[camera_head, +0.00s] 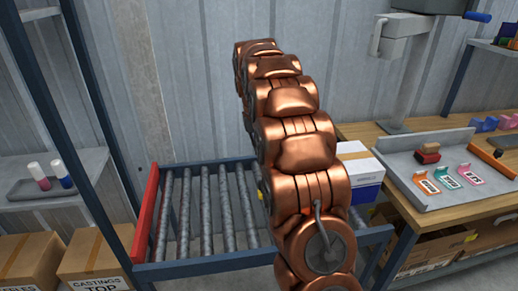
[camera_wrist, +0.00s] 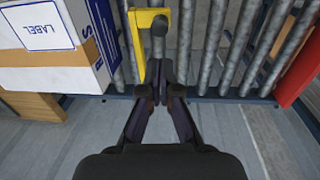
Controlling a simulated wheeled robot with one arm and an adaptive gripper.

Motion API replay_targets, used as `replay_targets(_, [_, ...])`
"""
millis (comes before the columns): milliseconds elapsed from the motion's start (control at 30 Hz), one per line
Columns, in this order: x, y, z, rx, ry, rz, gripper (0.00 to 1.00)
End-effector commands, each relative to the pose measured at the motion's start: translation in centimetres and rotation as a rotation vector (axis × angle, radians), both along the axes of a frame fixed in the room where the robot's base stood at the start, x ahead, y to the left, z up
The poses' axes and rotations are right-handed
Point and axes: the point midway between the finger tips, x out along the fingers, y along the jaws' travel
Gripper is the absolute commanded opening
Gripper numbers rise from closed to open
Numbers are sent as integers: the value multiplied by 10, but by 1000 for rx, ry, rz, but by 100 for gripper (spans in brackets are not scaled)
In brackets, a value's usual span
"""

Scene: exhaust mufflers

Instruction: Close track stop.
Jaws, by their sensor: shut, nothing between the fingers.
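The roller track (camera_head: 208,262) has grey rollers in a blue frame. A yellow bracket-shaped part (camera_wrist: 138,40) with a dark round knob (camera_wrist: 159,25) is on the near edge of the track in the wrist view; it looks like the track stop. A small yellow bit (camera_head: 260,194) shows beside my arm in the head view. My gripper (camera_wrist: 160,85) is shut and empty, its tips just below the yellow part in the wrist view. I cannot tell if they touch it. My copper arm hides the gripper in the head view.
A white and blue labelled box (camera_wrist: 48,45) stands left of the yellow part in the wrist view. A red end plate (camera_head: 145,213) closes one end of the track. A workbench (camera_head: 368,131) with a grey tray (camera_head: 402,165) stands at right. Cardboard boxes (camera_head: 95,258) stand at left.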

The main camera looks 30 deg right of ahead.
Motion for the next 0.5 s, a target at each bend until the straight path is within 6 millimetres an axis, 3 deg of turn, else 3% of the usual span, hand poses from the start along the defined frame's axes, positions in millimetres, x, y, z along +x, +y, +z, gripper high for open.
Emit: replay_targets(500, [-4,-6,-79,3,7,-1,0])
